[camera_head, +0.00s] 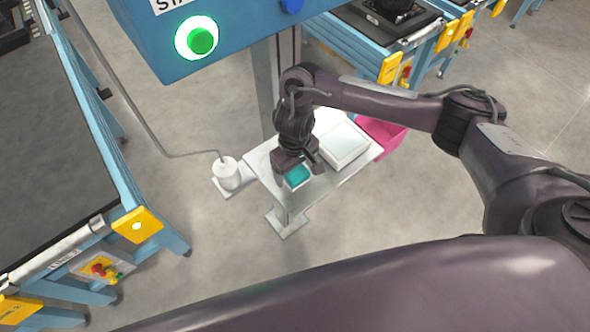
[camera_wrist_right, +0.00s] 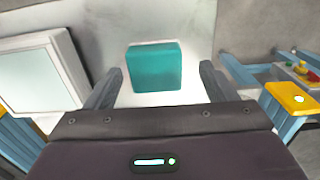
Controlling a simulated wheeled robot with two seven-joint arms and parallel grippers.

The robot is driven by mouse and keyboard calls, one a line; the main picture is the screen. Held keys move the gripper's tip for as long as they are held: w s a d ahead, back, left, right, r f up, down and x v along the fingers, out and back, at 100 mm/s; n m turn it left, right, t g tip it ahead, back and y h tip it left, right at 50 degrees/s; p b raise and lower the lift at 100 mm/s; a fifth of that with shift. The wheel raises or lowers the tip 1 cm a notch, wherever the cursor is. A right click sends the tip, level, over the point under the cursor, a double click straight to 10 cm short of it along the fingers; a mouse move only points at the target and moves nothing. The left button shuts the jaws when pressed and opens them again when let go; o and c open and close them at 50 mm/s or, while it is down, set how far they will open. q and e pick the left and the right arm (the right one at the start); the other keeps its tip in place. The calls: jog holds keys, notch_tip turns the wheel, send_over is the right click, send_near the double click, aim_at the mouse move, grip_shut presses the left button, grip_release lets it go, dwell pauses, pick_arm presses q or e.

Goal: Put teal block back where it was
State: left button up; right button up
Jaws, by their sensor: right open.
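The teal block (camera_head: 298,174) sits on a small white spot at the front left of a white stand (camera_head: 335,182). In the right wrist view, the teal block (camera_wrist_right: 154,68) lies ahead of the palm, between the lines of the two fingers, with a gap on each side. My right gripper (camera_head: 301,172) is open, above and around the block in the head view; I cannot tell whether a finger touches it. The right gripper's fingers (camera_wrist_right: 158,78) also show in the wrist view. My left gripper is not in view.
A white square tray (camera_head: 343,145) is on the stand, right of the block. A blue station box with a green button (camera_head: 202,40) hangs above. A white cylinder (camera_head: 226,172) stands left of the stand, and a dark-topped blue bench (camera_head: 50,150) is further left.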

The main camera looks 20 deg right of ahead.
aim_at(294, 174)
jog(key=shift+r+p, duration=0.55)
jog(key=shift+r, duration=1.8)
